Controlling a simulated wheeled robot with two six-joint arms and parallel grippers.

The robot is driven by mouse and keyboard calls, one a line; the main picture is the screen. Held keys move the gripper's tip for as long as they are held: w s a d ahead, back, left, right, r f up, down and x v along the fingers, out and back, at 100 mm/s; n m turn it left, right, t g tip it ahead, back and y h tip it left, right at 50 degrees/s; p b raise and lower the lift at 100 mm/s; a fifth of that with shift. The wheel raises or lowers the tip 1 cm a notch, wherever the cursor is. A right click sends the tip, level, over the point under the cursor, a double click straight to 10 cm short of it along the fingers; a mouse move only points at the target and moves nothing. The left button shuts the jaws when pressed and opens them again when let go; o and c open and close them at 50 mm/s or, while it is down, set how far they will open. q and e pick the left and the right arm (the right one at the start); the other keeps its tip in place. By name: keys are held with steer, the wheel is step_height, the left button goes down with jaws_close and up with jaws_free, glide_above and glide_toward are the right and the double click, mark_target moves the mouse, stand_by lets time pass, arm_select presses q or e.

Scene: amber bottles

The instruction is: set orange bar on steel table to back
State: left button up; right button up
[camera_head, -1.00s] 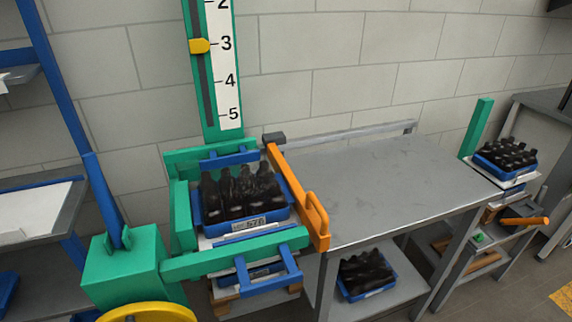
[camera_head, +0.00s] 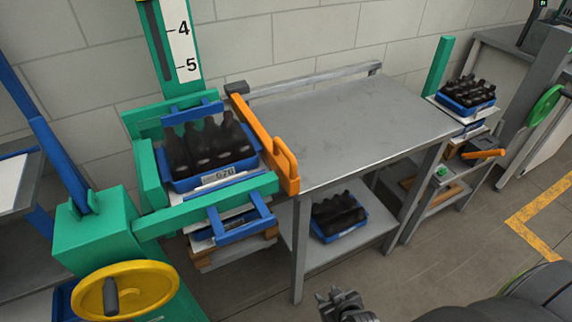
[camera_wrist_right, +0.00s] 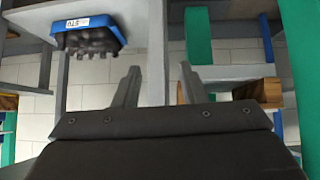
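The orange bar (camera_head: 262,136) lies along the left edge of the steel table (camera_head: 350,122), beside the green frame. Its raised handle (camera_head: 287,158) is at the front end, and its far end meets a grey block (camera_head: 236,88) on the rear rail. My right gripper (camera_head: 340,298) is low at the bottom of the head view, well in front of and below the table, apart from the bar. In the right wrist view its two fingers (camera_wrist_right: 158,85) are spread with nothing between them. My left gripper is in neither view.
A green frame (camera_head: 206,207) with a blue crate (camera_head: 215,178) of dark bottles stands left of the table. A yellow handwheel (camera_head: 124,290) is in front. Another bottle crate (camera_head: 340,232) sits on the lower shelf. The tabletop is clear.

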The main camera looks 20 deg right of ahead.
steer(key=w+a+r+t, duration=0.1)
steer(key=w+r+t, duration=0.15)
steer(key=r, duration=0.75)
steer(key=w+a+r+t, duration=0.15)
steer(key=w+r, duration=0.25)
steer(key=r, duration=0.5)
steer(key=n+t+y, duration=0.1)
steer(key=n+t, duration=0.1)
steer(key=t, duration=0.3)
glide_toward(290, 158)
steer(key=w+p, duration=0.3)
steer(key=w, duration=0.2)
steer(key=w+p, duration=0.3)
steer(key=w, duration=0.3)
steer(key=shift+w+a+f, duration=0.15)
steer(key=shift+w+f, duration=0.2)
steer(key=shift+w, duration=0.55)
jaws_close()
